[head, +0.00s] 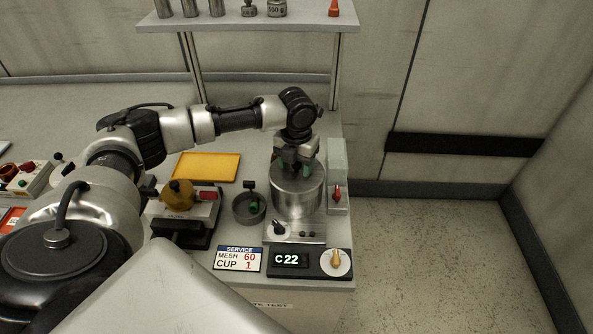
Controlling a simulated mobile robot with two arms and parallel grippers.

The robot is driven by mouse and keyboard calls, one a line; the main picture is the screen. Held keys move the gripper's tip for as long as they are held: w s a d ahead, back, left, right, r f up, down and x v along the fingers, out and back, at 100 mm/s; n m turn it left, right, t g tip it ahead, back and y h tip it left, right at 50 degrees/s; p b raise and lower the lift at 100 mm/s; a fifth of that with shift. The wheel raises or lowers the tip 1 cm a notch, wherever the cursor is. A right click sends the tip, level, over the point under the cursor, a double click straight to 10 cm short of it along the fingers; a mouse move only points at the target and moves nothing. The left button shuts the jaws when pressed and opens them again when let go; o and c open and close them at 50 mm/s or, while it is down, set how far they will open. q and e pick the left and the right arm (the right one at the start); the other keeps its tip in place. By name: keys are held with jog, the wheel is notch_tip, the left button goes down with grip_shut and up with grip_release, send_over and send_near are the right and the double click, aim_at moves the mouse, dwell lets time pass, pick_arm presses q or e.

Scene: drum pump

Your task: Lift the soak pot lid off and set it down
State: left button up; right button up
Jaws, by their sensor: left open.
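The soak pot (298,199) is a silver metal cylinder on a flat metal unit near the right end of the bench. Its lid (315,177) appears as the pale top of the pot, partly hidden under my gripper. My left gripper (294,168) points down over the middle of the lid, with its fingers open and close to the top. The lid's handle is hidden, and I cannot tell whether the fingers touch it. My right gripper is not in view.
A yellow tray (207,167) lies behind and left. A small round dish (249,208) stands left of the pot, and a pale block with a red lever (337,191) stands right. A service card (237,258) and C22 display (291,261) are in front. A shelf (240,22) spans behind.

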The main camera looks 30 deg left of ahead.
pick_arm(q)
grip_shut()
dwell(0.3)
